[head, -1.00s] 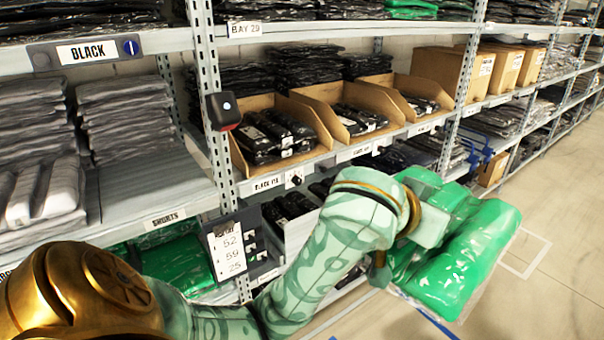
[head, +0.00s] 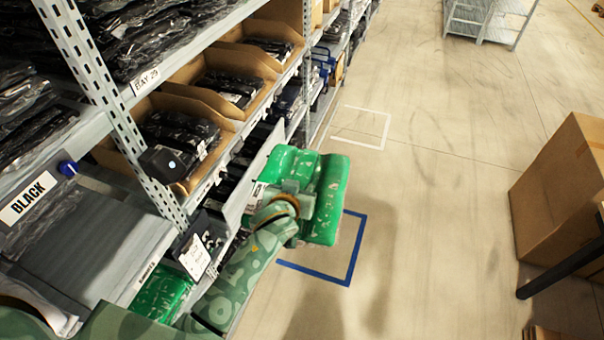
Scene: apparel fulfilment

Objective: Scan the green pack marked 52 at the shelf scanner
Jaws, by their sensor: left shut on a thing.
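My left gripper (head: 290,204) is shut on a green plastic-wrapped pack (head: 326,200) and holds it out over the floor, just off the shelf front. The gripper body hides part of the pack, and I cannot read a 52 on it. The black shelf scanner (head: 165,163), with a small light on its face, is fixed to the perforated shelf post. The pack is to the right of the scanner and apart from it. A card with numbers (head: 194,257) hangs lower on the rack. My right gripper is not in view.
Cardboard bins (head: 262,62) with black packs line the shelf. Another green pack (head: 163,292) lies on the low shelf. A blue floor outline (head: 352,262) is below the held pack. A large cardboard box (head: 562,190) stands at right. The middle floor is clear.

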